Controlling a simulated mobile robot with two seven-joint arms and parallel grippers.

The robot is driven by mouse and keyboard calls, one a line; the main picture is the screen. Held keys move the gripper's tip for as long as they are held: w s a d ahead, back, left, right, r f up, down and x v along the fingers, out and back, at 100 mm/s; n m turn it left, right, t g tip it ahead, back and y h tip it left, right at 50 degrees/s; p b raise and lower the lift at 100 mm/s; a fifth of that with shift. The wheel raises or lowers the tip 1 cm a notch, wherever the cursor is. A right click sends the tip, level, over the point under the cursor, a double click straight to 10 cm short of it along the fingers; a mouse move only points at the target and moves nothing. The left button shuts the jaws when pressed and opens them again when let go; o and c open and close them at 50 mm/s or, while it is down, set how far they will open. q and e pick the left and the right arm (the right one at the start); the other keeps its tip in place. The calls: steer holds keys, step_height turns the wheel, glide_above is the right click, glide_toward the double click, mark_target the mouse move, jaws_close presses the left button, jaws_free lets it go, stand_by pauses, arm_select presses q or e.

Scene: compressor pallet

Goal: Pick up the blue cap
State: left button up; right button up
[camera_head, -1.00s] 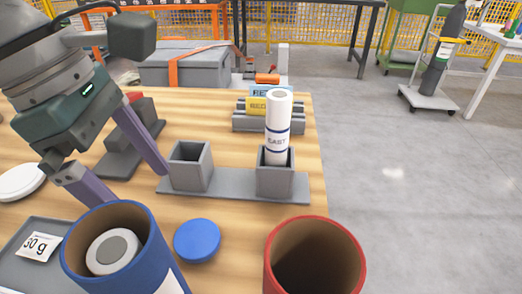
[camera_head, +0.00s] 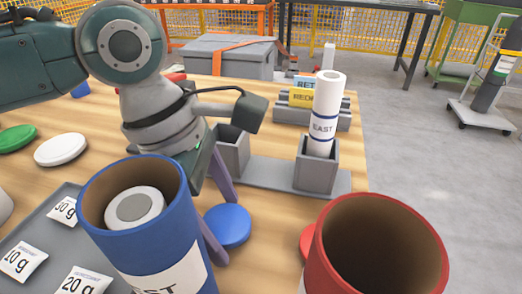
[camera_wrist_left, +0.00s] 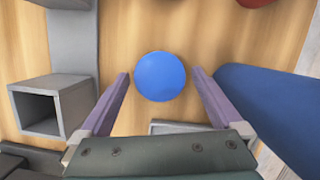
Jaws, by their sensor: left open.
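The blue cap (camera_head: 228,225) lies flat on the wooden table, just right of the blue tube (camera_head: 135,245). My left gripper (camera_head: 226,229) is open, pointing down, with its two purple fingers on either side of the cap. In the left wrist view the blue cap (camera_wrist_left: 160,76) sits between the tips of my open left gripper (camera_wrist_left: 160,75), with a small gap on each side. The jaws are empty; how high the tips are above the table is hard to tell. My right gripper is not in view.
The blue tube, holding a white roll (camera_head: 135,207), stands close to the left fingers. A red tube (camera_head: 380,250) and red cap (camera_head: 307,243) are to the right. Behind is a grey two-socket stand (camera_head: 268,176) with a white EAST cylinder (camera_head: 326,112). A grey tray (camera_head: 42,250) holds sachets.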

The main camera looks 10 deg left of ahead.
arm_select(q)
steer(key=c, duration=1.2)
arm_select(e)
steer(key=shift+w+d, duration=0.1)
arm_select(q)
steer(key=shift+r, duration=0.1)
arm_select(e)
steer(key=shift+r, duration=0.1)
